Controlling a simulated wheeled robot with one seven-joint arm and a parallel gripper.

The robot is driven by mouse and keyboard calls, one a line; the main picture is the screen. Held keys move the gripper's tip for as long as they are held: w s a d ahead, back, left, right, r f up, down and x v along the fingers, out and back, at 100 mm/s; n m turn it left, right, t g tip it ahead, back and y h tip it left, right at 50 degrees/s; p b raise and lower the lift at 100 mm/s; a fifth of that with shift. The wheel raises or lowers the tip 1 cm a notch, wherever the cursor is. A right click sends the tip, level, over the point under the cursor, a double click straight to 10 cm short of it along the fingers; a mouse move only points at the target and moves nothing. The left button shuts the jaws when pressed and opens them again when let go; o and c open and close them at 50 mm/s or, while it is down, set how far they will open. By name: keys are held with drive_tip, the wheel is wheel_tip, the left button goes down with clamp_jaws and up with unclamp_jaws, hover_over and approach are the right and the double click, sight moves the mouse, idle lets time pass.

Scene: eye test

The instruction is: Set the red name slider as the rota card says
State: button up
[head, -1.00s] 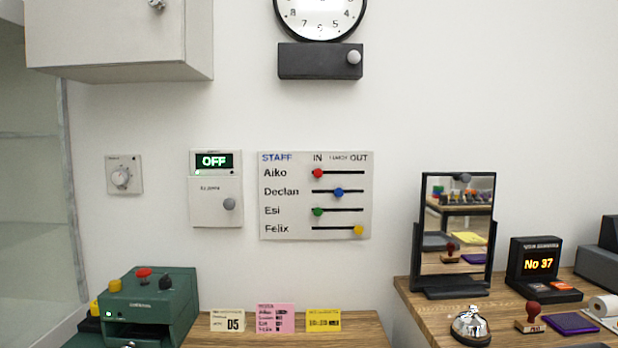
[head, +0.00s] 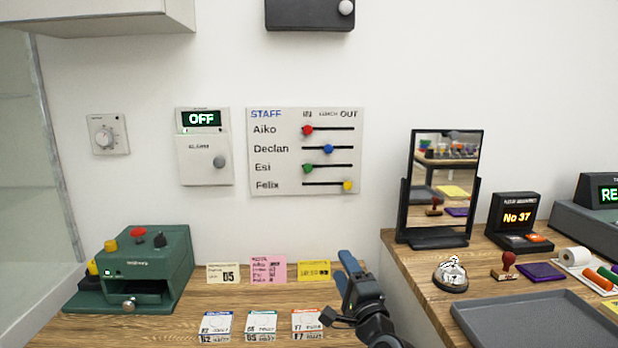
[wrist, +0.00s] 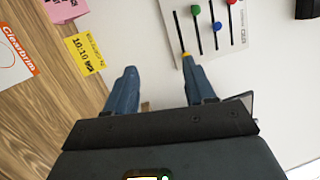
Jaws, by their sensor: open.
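The red name slider (head: 307,130) is in the Aiko row of the white STAFF board (head: 272,190) on the wall, at the left end under IN. In the wrist view a red knob (wrist: 232,2) shows at the top edge. The pink card (head: 268,270), standing on the wooden counter, lists names and seems to be the rota card; its entries are too small to read. My gripper (head: 343,268) is open and empty, below and right of the board. In the wrist view my gripper (wrist: 158,68) has its right finger overlapping the yellow knob; contact cannot be told.
The blue slider (head: 328,149) is mid-track, the green slider (head: 307,167) at IN, the yellow slider (head: 347,186) at OUT. A cream card (head: 223,273) and yellow card (head: 314,270) flank the pink one. A mirror (head: 442,185) stands right. A green machine (head: 150,265) stands left.

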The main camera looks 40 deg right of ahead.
drive_tip(key=w+d+r+m+h+p, duration=0.15)
drive_tip(key=w+d+r+m, duration=0.25)
drive_tip(key=w+r+m, duration=0.6)
drive_tip(key=m+t+h, duration=0.1)
drive_tip(key=m+h, duration=0.1)
drive_tip(key=m, duration=0.3)
approach(308, 131)
drive_tip(key=b+x, duration=0.3)
drive_tip(key=x, duration=0.3)
drive_tip(key=shift+w+d+r, duration=0.1)
drive_tip(key=shift+w+d, duration=0.15)
drive_tip(key=shift+w, duration=0.1)
drive_tip(key=shift+w+d+r+b, duration=0.3)
drive_tip(key=shift+w+r+b, duration=0.15)
drive_tip(key=shift+w, duration=0.15)
clamp_jaws()
